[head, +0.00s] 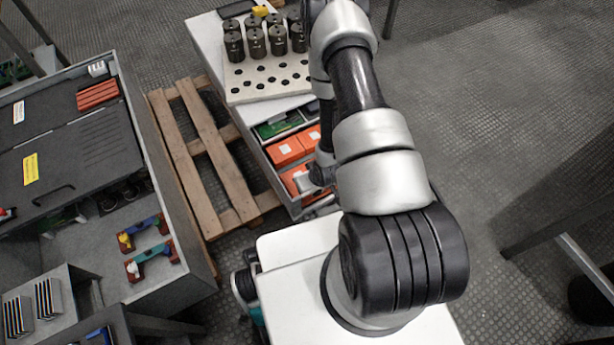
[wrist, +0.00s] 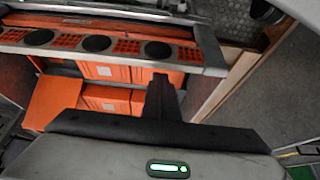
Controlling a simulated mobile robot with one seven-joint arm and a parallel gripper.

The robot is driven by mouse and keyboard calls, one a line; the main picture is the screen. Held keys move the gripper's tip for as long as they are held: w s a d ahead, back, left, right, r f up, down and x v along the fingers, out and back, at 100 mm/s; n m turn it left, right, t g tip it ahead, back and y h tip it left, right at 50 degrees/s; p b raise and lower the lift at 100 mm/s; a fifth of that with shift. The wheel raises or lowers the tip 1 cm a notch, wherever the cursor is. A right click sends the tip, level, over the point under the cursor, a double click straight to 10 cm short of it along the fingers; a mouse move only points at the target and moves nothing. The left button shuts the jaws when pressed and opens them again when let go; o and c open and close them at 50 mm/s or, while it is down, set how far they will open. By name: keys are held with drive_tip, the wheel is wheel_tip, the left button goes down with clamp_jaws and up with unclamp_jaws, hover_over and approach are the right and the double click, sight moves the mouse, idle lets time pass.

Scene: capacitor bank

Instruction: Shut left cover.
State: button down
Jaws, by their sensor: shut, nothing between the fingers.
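The cover (head: 75,160) is a dark grey panel with a yellow label and a dark bar handle (head: 52,194), in the cabinet at the left of the head view. It lies over the cabinet's upper part, and the front part below the handle is uncovered. I cannot tell whether it slides or hinges. My gripper (wrist: 163,98) is shut and empty in the wrist view, pointing toward orange boxes. In the head view it is mostly hidden by my arm, near the drawer unit and well to the right of the cover.
Orange boxes (head: 285,152) sit in an open drawer under a perforated plate (head: 262,82) with several dark cylinders. A wooden pallet (head: 205,140) lies between this unit and the cabinet (head: 185,262). Red-and-blue parts (head: 150,261) show in the cabinet's open front.

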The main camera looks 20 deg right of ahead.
idle(0.5)
drive_tip(key=p+v, duration=0.5)
drive_tip(key=v, duration=1.2)
drive_tip(key=shift+r, duration=0.2)
